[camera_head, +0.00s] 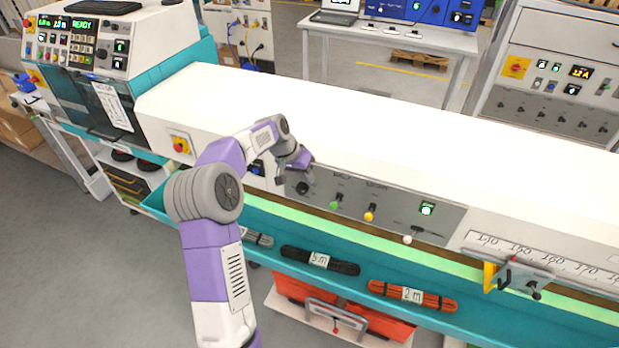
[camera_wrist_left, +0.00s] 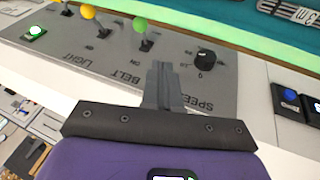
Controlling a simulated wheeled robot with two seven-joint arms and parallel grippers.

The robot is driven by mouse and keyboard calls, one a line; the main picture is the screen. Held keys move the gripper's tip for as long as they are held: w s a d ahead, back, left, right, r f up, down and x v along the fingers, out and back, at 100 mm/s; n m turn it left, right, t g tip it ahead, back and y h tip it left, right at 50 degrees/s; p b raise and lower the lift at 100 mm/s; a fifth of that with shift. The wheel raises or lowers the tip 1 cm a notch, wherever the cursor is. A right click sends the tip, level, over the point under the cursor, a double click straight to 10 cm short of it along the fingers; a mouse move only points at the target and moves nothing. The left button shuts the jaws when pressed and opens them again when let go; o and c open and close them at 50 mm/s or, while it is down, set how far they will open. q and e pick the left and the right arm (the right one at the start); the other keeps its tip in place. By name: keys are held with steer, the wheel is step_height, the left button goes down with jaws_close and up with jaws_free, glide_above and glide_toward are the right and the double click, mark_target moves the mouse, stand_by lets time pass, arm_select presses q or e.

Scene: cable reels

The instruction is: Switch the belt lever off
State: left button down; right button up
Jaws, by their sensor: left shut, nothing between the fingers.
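The belt lever has a green ball tip (camera_head: 334,205) and stands on the grey control panel. It also shows in the wrist view (camera_wrist_left: 141,24), above the printed word BELT, with its ball end toward the panel's front edge. My left gripper (camera_head: 282,179) is shut and empty, over the panel near the black speed knob. In the wrist view its fingers (camera_wrist_left: 161,68) lie together between the lever and the knob (camera_wrist_left: 205,57), apart from the lever. I cannot read which marking the lever points to. My right gripper is not in view.
A yellow-tipped lever (camera_head: 370,215) beside the word LIGHT, a white-tipped lever (camera_head: 407,239) and a lit green button (camera_head: 427,208) are farther right. Left is a red stop button (camera_head: 180,145). Cable bundles (camera_head: 412,296) lie in the teal trough below.

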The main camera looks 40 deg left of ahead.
mark_target(336, 203)
arm_select(q)
steer(key=w+d+f+p, duration=0.1)
steer(key=w+d+f, duration=0.2)
steer(key=d+f, duration=0.2)
steer(key=shift+f, duration=1.9)
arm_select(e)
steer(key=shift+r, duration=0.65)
